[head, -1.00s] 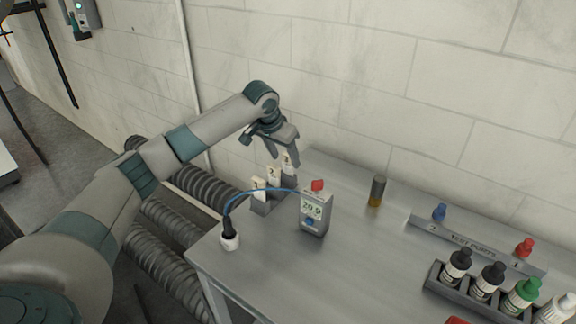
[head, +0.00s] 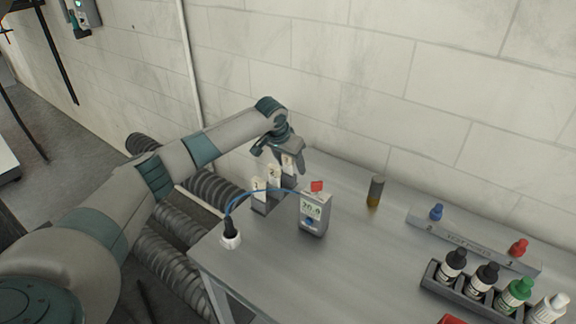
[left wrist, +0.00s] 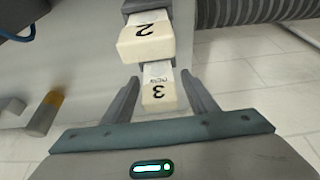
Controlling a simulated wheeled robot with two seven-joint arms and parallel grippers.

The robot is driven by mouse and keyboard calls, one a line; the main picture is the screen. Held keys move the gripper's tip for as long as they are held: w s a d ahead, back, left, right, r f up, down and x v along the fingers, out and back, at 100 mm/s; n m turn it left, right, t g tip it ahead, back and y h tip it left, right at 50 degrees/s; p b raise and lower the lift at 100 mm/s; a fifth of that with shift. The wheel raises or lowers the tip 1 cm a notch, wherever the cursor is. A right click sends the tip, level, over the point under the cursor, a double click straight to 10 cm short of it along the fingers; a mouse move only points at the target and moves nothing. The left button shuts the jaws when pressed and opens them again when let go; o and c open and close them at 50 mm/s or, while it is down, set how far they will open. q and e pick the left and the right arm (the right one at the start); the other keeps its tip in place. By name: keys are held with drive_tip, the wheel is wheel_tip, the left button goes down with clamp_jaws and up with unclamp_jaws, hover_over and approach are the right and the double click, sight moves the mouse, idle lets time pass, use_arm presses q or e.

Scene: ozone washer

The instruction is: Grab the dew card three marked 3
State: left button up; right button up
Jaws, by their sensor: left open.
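The dew card three (left wrist: 160,95) is a cream card with a black 3, standing between the two open fingers of my left gripper (left wrist: 160,98) in the left wrist view. A finger lies on either side of it, with gaps showing. In the head view the card (head: 288,163) stands at the back of a row in a grey holder, and my left gripper (head: 283,153) is over it. Card 2 (head: 274,175) and card 1 (head: 259,188) stand in front in the same row. My right gripper is out of view.
A brown-based cylinder (head: 376,191) and a bottle rack (head: 437,278) stand further right. The wall is close behind.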

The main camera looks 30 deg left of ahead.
use_arm(q)
drive_tip(key=c, duration=1.1)
drive_tip(key=shift+r, duration=0.15)
drive_tip(key=shift+r+b, duration=0.45)
drive_tip(key=shift+r, duration=0.1)
drive_tip(key=s+d+r+b, duration=0.2)
drive_tip(key=d+r+b, duration=0.2)
drive_tip(key=d+r, duration=0.5)
drive_tip(key=shift+d+r+b, duration=0.35)
drive_tip(key=shift+d, duration=0.9)
